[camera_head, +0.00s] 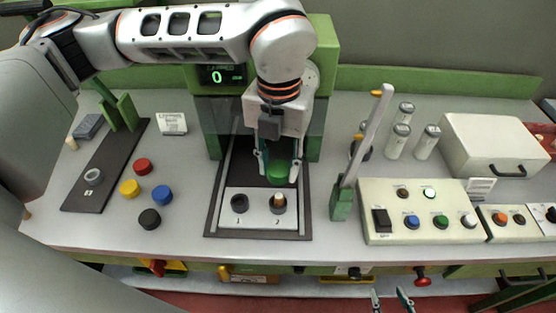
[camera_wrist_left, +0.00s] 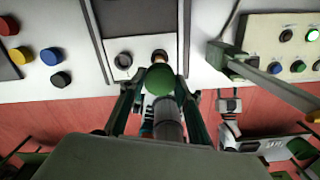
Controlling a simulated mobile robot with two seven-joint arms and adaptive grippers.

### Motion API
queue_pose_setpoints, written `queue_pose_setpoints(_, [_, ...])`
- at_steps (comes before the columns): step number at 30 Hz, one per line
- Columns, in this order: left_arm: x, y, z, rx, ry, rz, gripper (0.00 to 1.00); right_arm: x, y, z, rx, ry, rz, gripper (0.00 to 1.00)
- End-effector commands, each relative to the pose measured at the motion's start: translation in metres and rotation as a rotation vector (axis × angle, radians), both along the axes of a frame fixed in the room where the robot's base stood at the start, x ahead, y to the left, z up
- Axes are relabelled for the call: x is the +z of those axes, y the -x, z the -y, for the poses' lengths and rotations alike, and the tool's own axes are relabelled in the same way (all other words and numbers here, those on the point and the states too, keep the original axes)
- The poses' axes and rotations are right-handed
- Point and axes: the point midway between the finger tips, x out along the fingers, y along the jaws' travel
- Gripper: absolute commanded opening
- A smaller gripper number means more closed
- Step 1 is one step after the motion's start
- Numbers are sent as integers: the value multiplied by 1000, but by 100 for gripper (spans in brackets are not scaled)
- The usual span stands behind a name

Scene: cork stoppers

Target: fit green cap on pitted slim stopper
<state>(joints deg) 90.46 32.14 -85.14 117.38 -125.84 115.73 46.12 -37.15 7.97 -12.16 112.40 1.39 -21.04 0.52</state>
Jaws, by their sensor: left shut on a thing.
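My left gripper (camera_head: 278,170) comes down from above, its fingers shut on the green cap (camera_head: 279,174). The cap also shows between the fingers in the left wrist view (camera_wrist_left: 160,80). A pale cork stopper (camera_head: 278,202) stands upright in hole 2 of the light plate (camera_head: 258,222). The cap is apart from the stopper, above it and a little behind it in the head view. The stopper is mostly hidden in the left wrist view; its pits are too small to tell. My right gripper (camera_head: 390,298) is at the bottom edge, its fingertips apart and empty.
Hole 1 (camera_head: 239,203) is empty. Red (camera_head: 142,166), yellow (camera_head: 129,188), blue (camera_head: 161,195) and black (camera_head: 149,219) caps lie to the left. A tilted grey lever (camera_head: 368,135) and a button panel (camera_head: 415,194) stand to the right. A green frame surrounds the station.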

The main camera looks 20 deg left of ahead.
Motion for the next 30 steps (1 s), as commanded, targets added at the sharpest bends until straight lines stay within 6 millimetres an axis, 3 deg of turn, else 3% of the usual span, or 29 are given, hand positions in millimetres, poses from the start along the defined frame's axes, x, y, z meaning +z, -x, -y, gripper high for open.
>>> queue_pose_setpoints(21, [-55, 0, 0, 2, 0, -2, 22, -20, 2, 0, 0, 0, -6, 40])
queue_pose_setpoints(30, [-60, 0, 0, 1, 0, -1, 22, -22, 2, 0, 0, 0, -6, 40])
